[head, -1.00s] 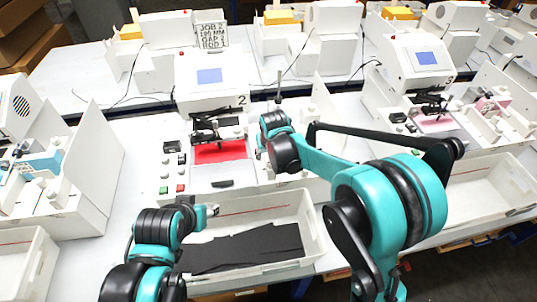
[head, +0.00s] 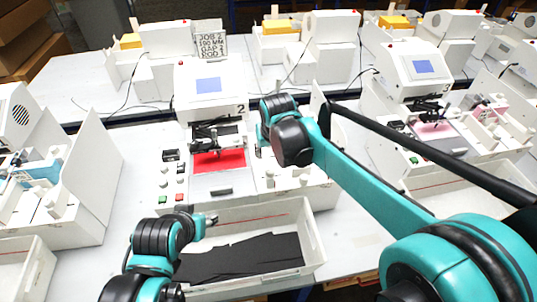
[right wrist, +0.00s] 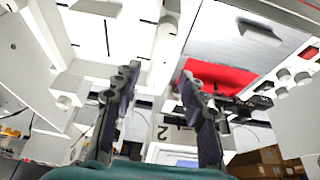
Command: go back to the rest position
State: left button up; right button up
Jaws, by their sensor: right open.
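My right gripper (right wrist: 160,78) is open in the right wrist view, its two dark fingers apart with nothing between them. In the head view my right arm reaches in from the right, and its wrist end is over the right side of plotter 2 (head: 209,87); its fingers are mostly hidden there. The plotter's red sheet (head: 218,160) lies below the pen carriage, left of this wrist, and also shows in the right wrist view (right wrist: 222,76). My left arm is low at the front left, its small grey tip (head: 211,219) above the left end of the white tray (head: 312,232); its jaws cannot be made out.
Black sheets (head: 245,258) lie in the tray. Another plotter with a screen (head: 424,66) stands to the right, and a white panel (head: 92,165) stands to the left. A job sign (head: 210,45) stands behind. Bare table shows between plotter 2 and the left panel.

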jog(key=shift+d, duration=0.1)
dwell(0.4)
jog(key=s+d+f+m+t+b, duration=0.1)
jog(key=s+d+f+b, duration=0.2)
jog(key=s+d, duration=0.6)
jog(key=s+d+f+m+t+b, duration=0.1)
jog(key=s+d+f+b, duration=0.2)
jog(key=s+d, duration=0.6)
jog(key=s+f, duration=0.2)
jog(key=s, duration=0.1)
jog(key=shift+s+f+t+h+b, duration=0.35)
jog(key=shift+t+h, duration=0.05)
dwell(0.8)
